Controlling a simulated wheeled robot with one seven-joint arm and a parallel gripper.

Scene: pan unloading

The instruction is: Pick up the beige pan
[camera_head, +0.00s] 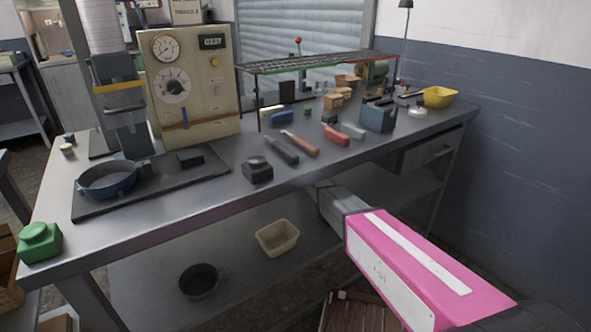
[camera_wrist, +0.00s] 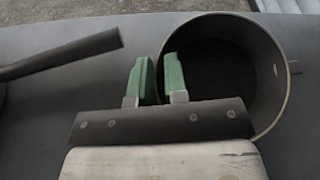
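A beige rectangular pan (camera_head: 277,238) lies on the lower shelf under the bench in the head view. My pink arm reaches in from the lower right, and its grey end (camera_head: 340,205) stops near the bench's front edge; the fingertips are hidden there. In the wrist view my gripper's green fingers (camera_wrist: 157,80) stand a small gap apart, at the left rim of a round dark pot with a pale rim (camera_wrist: 284,105). The right finger overlaps the pot's inside. Whether the fingers touch the rim is unclear. I cannot match this pot surely to one in the head view.
A dark round pan (camera_head: 200,296) sits on the shelf left of the beige one. A blue pan (camera_head: 108,181) stands on the bench by a gauge machine (camera_head: 190,110). The bench top (camera_head: 200,220) overhangs the shelf. A dark handle (camera_wrist: 65,53) lies left in the wrist view.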

